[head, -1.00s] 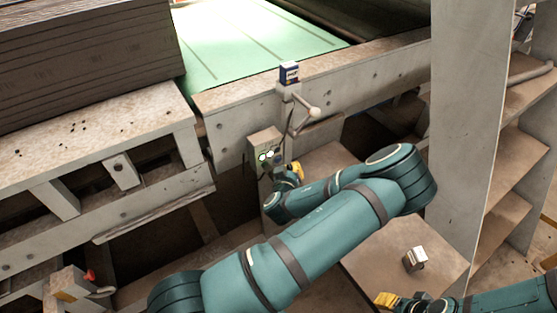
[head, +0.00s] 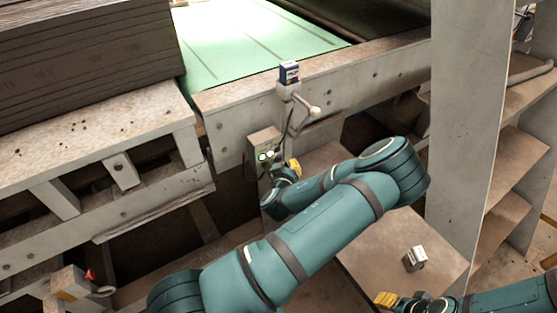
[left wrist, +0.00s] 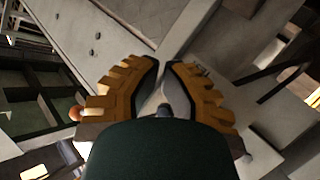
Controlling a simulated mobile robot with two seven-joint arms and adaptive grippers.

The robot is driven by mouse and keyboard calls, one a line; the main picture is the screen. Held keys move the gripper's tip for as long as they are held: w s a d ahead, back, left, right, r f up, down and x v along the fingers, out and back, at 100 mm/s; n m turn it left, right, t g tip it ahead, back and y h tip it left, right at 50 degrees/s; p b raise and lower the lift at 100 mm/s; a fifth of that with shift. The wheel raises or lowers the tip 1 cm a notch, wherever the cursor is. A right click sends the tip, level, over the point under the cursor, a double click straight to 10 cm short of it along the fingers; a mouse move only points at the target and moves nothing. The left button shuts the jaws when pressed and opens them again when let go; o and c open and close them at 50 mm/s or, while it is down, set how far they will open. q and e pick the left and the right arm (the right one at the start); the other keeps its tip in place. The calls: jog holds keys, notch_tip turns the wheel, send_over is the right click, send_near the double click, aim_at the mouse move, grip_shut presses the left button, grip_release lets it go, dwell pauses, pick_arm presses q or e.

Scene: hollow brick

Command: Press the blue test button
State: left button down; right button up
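A grey control box (head: 263,141) with small lit round parts on its face stands below the conveyor's side beam in the head view. I cannot make out a blue button on it now; my left gripper and cables are close in front of its right side. My left gripper (head: 292,167) shows small and partly hidden by its own wrist, just right of the box's face. In the left wrist view its yellow ridged fingers (left wrist: 163,70) come together at the tips with nothing seen held. My right gripper (head: 388,299) is at the bottom edge, only partly in view.
A blue-and-white sensor (head: 289,73) sits on a bracket with a grey knobbed handle (head: 314,110) above the box. A box with a red button (head: 90,275) is at lower left. A small metal block (head: 414,258) lies on the brown panel. A pale post (head: 468,120) stands at right.

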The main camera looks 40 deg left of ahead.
pick_arm(q)
jog(key=shift+a, duration=0.15)
dwell(0.6)
jog(key=shift+w+a, duration=0.2)
jog(key=shift+a, duration=0.05)
jog(key=shift+w+a, duration=0.1)
jog(key=shift+a, duration=0.2)
dwell(0.9)
jog(key=shift+s+d, duration=0.3)
jog(key=shift+d, duration=0.4)
jog(key=shift+d, duration=0.1)
jog(key=shift+s+d+b, duration=0.15)
jog(key=shift+s+d, duration=0.15)
jog(key=shift+d, duration=0.45)
jog(key=shift+s+d+b, duration=0.1)
jog(key=shift+s+d, duration=0.25)
jog(key=shift+d, duration=0.4)
jog(key=shift+s+d+b, duration=0.15)
jog(key=shift+s+d, duration=0.15)
jog(key=shift+d, duration=0.45)
